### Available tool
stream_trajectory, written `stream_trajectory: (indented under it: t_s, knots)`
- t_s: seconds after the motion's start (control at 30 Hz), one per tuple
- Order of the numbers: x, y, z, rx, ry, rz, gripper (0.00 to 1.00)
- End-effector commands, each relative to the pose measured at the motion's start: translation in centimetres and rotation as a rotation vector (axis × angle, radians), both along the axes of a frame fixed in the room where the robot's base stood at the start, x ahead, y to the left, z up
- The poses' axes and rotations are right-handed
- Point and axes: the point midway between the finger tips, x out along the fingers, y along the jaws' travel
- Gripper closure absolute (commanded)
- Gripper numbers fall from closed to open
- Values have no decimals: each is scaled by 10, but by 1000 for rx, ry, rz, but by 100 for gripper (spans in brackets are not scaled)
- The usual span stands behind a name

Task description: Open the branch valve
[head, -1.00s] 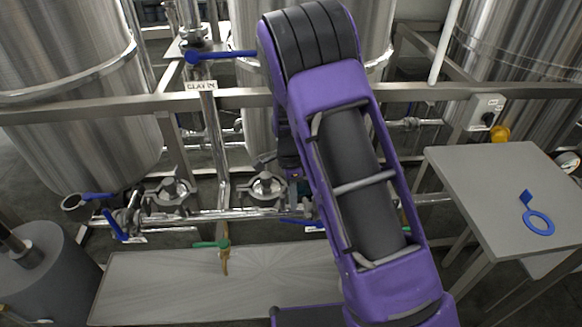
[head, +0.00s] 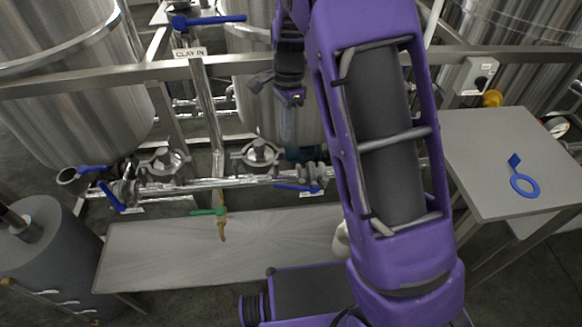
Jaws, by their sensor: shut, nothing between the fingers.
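Several valves show in the head view, and I cannot tell which is the branch valve. A blue lever (head: 297,187) lies about level along the low pipe at centre. Two more blue levers, an upper one (head: 95,168) and a slanting one (head: 112,197), are at the pipe's left end. A blue lever (head: 208,21) stands on the upright pipe marked CLAY IN. A small brass tap with a green handle (head: 207,212) hangs below the pipe. My gripper (head: 288,128) points down, shut and empty, in front of the middle tank and above the low pipe in the picture.
A steel rail (head: 120,76) crosses in front of the tanks. A long low bench (head: 150,252) lies below the pipe. A grey cylinder (head: 45,250) stands left. My arm covers the centre right.

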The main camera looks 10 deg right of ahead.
Motion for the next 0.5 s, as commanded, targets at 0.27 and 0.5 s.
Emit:
stream_trajectory:
  t_s: [0.27,0.5]
  knots:
    - [-14,-12,-13,158,-99,304,100]
    - [-25,-23,-21,237,-222,561,100]
